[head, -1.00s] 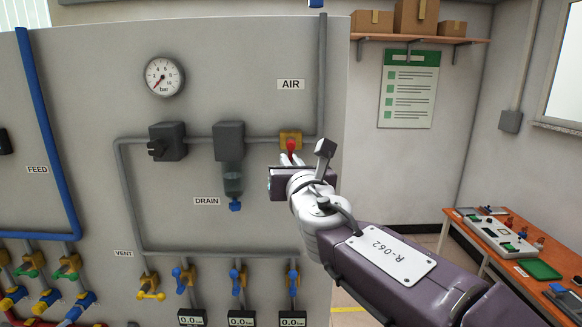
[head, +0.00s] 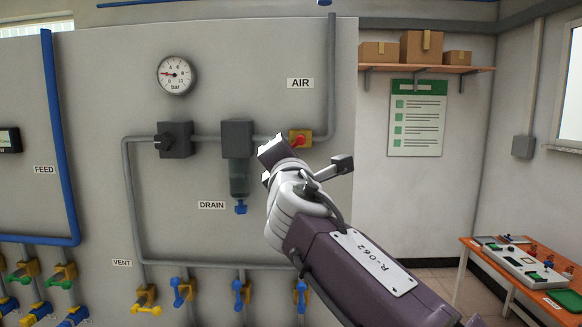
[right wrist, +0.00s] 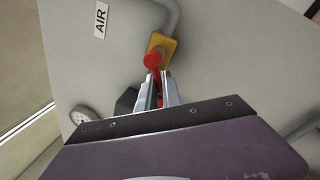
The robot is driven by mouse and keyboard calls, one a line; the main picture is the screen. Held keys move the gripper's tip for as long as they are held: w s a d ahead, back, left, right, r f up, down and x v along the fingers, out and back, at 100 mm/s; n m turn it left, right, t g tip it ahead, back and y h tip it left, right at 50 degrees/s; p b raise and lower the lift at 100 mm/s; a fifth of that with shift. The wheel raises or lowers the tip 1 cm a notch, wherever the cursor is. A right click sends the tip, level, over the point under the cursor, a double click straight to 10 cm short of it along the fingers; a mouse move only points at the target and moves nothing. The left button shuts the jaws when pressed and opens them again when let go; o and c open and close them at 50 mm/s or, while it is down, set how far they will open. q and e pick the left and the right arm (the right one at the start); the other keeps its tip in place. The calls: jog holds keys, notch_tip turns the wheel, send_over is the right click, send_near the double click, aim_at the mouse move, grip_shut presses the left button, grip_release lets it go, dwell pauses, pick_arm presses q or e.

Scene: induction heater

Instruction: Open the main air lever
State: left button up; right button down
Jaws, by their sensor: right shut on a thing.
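The main air lever (head: 298,142) is red and sits on a brass-yellow valve (head: 307,136) in the grey pipe, below the AIR label (head: 300,83). In the right wrist view, its red hub (right wrist: 152,61) shows just beyond my fingertips, with red between the fingers. My right gripper (right wrist: 158,82) is shut on the lever. In the head view, my gripper's body covers most of the lever's handle. The pressure gauge (head: 175,75) has its needle pointing left. My left gripper is not in view.
A filter bowl with a blue drain knob (head: 240,207) hangs just left of my right gripper. A black regulator (head: 174,140) is further left. Several small valves line the panel's bottom. An orange table (head: 470,250) stands at the right.

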jog(key=m, duration=0.2)
jog(key=a+m, duration=0.1)
jog(key=m, duration=0.1)
jog(key=shift+w+r+h+b, duration=0.1)
jog(key=shift+r+h+b, duration=0.1)
jog(key=shift+h+b, duration=0.15)
jog(key=shift+r+m+t+h, duration=0.15)
jog(key=shift+r+m+h, duration=0.15)
jog(key=shift+m, duration=0.6)
jog(key=shift+r+m+t+h, duration=0.15)
jog(key=shift+r+m, duration=0.2)
jog(key=shift+m, duration=0.55)
jog(key=shift+r+m, duration=0.1)
jog(key=shift+m, duration=0.2)
jog(key=shift+d+r, duration=0.15)
jog(key=shift+r, duration=0.05)
